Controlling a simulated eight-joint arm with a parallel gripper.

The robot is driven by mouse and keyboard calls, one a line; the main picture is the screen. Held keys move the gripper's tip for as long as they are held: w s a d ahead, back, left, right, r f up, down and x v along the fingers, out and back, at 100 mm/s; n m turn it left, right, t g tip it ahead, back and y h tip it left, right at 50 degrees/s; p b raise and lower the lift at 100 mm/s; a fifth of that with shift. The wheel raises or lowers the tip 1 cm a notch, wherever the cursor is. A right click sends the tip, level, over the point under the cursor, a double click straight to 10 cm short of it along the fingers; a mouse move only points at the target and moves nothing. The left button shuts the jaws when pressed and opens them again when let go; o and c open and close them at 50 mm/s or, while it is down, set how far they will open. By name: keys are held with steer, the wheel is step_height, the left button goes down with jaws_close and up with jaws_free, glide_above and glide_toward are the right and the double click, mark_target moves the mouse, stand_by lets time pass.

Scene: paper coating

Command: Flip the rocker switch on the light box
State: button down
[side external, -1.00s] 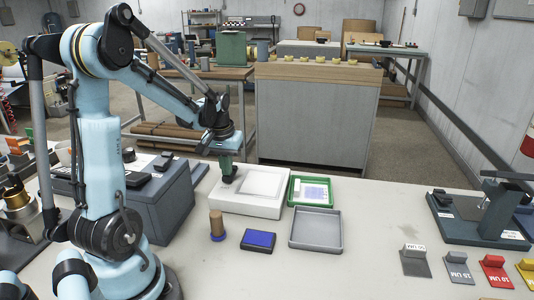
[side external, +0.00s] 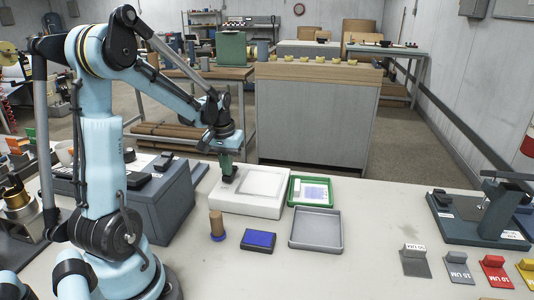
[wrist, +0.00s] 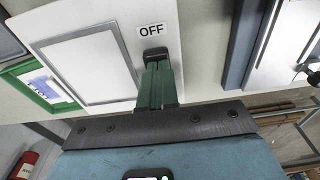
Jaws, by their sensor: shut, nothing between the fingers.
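The white light box (side external: 245,206) lies on the table in the side view, with a pale framed panel on top. In the wrist view, the light box (wrist: 120,25) bears an "OFF" label (wrist: 151,30) beside a black rocker switch (wrist: 154,53). My gripper (side external: 228,175) points down over the left end of the box. In the wrist view, its green fingers (wrist: 156,72) are together and empty, with their tips at the switch. The fingers partly hide the switch; I cannot tell whether they touch it or which way it is tilted.
A green tray (side external: 292,190) and a grey tray (side external: 316,244) stand right of the box. A blue pad (side external: 258,240) and a wooden-handled stamp (side external: 217,225) stand in front. A dark grey block (side external: 170,208) stands to the left.

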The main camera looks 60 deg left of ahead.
steer(key=shift+w+a+f, duration=0.15)
steer(key=shift+w+a, duration=0.2)
steer(key=shift+a, duration=0.05)
step_height(320, 180, up, 14)
steer(key=s+d, duration=0.1)
steer(key=shift+s+d, duration=0.3)
steer(key=shift+d, duration=0.05)
stand_by(0.5)
steer(key=d+f+m+t, duration=0.3)
steer(key=d+m, duration=0.1)
steer(key=d, duration=0.7)
steer(key=d+f+m+t, duration=0.3)
steer(key=d+m, duration=0.2)
steer(key=d, duration=0.7)
steer(key=shift+s+f+h, duration=0.2)
steer(key=shift+h, duration=0.2)
